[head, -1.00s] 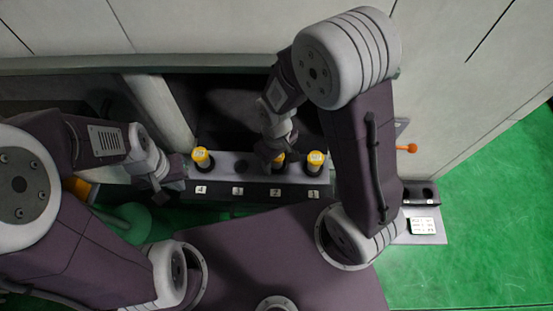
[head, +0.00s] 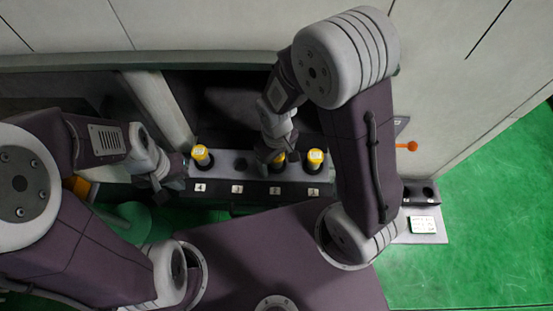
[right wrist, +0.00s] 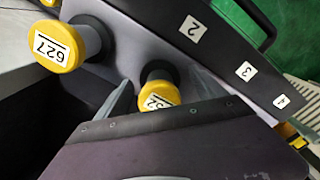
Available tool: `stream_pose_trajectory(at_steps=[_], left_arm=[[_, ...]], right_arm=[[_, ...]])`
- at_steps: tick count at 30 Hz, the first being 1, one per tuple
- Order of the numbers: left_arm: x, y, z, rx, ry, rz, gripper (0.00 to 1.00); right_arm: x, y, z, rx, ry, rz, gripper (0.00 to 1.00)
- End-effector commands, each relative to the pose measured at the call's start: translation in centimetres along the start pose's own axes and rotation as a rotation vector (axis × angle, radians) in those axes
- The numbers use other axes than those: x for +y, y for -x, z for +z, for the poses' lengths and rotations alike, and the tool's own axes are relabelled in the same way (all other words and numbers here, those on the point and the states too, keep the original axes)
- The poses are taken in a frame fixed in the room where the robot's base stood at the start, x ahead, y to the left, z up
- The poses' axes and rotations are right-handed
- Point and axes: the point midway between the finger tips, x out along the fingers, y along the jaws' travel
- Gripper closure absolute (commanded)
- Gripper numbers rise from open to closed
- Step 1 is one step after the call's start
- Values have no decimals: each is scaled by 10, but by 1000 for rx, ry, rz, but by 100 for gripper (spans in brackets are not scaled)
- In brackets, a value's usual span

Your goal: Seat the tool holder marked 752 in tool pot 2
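A yellow-topped tool holder (right wrist: 157,93) whose mark partly shows as "52" stands at the pot marked 2 in the right wrist view. In the head view its yellow top (head: 280,157) shows beside my right gripper (head: 269,153). In the right wrist view, the fingers of my right gripper (right wrist: 158,90) are on both sides of this holder, with a small gap at the left finger.
The rack (head: 227,157) has pots labelled 4, 3, 2, 1 from left to right. Yellow holders stand at pot 4 (head: 201,156) and pot 1 (head: 315,157); the latter is marked 627 (right wrist: 57,53). Pot 3 (head: 240,165) is empty. A two-hole black stand (head: 421,196) is at right.

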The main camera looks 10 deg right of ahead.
Motion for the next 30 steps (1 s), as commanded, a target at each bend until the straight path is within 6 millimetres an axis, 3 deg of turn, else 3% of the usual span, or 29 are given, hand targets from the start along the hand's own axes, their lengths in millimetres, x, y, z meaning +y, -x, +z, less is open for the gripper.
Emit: stream_pose_trajectory(at_steps=[10,21,30], left_arm=[[0,-1,0,0,0,0,100],[0,-10,1,0,0,0,100],[0,-8,1,0,0,0,100]], right_arm=[[0,4,0,1,0,0,20],[0,78,-2,5,0,1,20],[0,94,0,-2,0,0,20]])
